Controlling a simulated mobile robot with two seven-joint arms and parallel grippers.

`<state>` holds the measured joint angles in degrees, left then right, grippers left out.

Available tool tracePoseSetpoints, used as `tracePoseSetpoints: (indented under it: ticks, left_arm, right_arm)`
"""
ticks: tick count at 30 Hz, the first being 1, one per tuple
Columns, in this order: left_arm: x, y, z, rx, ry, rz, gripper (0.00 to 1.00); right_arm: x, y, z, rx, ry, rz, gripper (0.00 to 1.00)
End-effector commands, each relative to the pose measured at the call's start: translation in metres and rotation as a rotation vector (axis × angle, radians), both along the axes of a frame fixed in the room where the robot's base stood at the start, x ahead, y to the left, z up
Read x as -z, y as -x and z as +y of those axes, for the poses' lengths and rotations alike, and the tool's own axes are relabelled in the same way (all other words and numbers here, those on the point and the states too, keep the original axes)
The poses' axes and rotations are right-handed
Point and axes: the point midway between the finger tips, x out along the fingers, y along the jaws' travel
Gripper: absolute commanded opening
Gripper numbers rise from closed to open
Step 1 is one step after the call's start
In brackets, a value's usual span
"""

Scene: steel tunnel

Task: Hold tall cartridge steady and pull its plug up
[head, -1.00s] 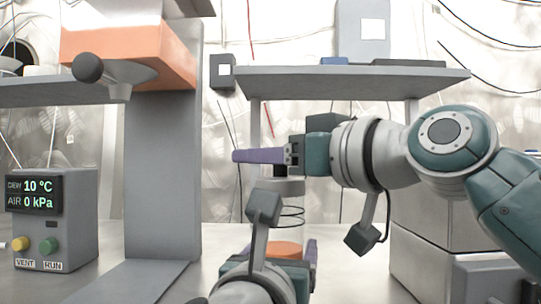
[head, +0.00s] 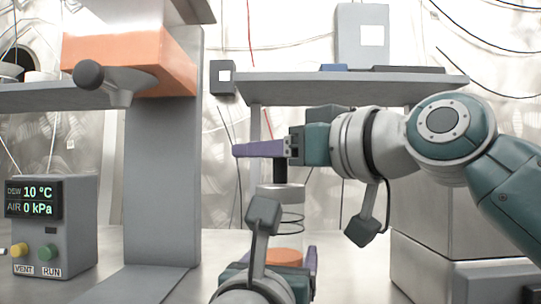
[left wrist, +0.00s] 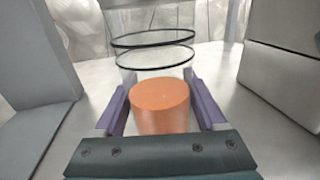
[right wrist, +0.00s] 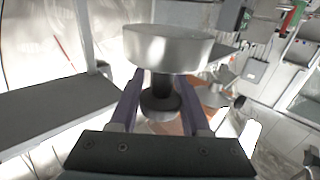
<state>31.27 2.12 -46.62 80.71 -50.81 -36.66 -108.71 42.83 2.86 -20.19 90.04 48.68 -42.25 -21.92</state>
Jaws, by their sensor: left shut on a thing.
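The tall cartridge is a clear tube with dark rings and an orange piece (head: 285,256) low in it; it stands upright in front of me. My left gripper (left wrist: 160,105) is shut on it, one purple finger on each side of the orange part. The plug shows as a grey disc (right wrist: 167,46) with a dark stem and knob (right wrist: 160,103) at the tube's top. My right gripper (head: 260,149) comes in level from the right. Its fingers stand apart on either side of the stem and knob, with gaps visible in the right wrist view. The finger hides the knob in the head view.
A grey post (head: 160,170) with an orange block (head: 130,62) and dark ball handle stands left of the cartridge. A control box (head: 55,230) with buttons is at far left. A grey shelf (head: 350,88) hangs behind my right arm. Metal boxes (head: 440,240) stand at right.

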Motion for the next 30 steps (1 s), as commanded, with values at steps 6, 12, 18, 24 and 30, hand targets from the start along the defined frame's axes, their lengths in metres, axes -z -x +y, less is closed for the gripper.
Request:
tracePoseSetpoints:
  ticks: [6,12,18,24,30]
  left_arm:
    - [0.002,0.0,0.0,-0.001,-0.001,0.003,0.06]
    - [0.001,0.0,0.0,-0.001,-0.001,0.003,0.06]
    - [0.002,0.0,0.0,-0.001,-0.001,0.003,0.06]
    - [0.001,0.0,0.0,-0.001,-0.001,0.003,0.06]
    - [0.001,0.0,0.0,-0.001,-0.001,0.003,0.06]
  right_arm:
    - [0.001,0.0,0.0,0.0,0.001,0.002,0.72]
    - [0.002,0.0,0.0,-0.001,0.001,0.003,0.75]
    - [0.002,0.005,-0.006,0.001,0.001,0.002,0.75]
    - [0.002,0.028,-0.029,0.002,0.003,0.001,0.75]
    - [0.003,0.058,-0.059,0.003,0.004,0.002,0.75]
